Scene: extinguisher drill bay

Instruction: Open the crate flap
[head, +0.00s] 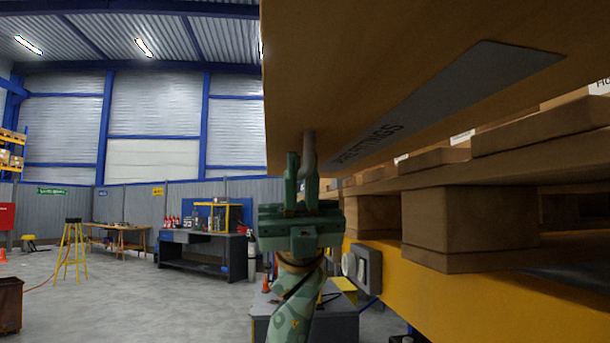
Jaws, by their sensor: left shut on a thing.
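The crate flap (360,60) is a large wooden panel with a grey label strip, seen from below at the upper right. It hangs out overhead, above the pallet level. My left gripper (301,172) is upright under the flap's lower edge. Its green fingers are shut on a short grey handle (308,148) that meets the flap's edge; the exact contact is partly hidden by the fingers. My right gripper is not in view.
Wooden pallets (468,225) rest on a yellow frame (460,305) at the right, close beside my left gripper. A grey workbench (202,255) and a yellow stool (72,250) stand farther back. Grey floor is open at the left.

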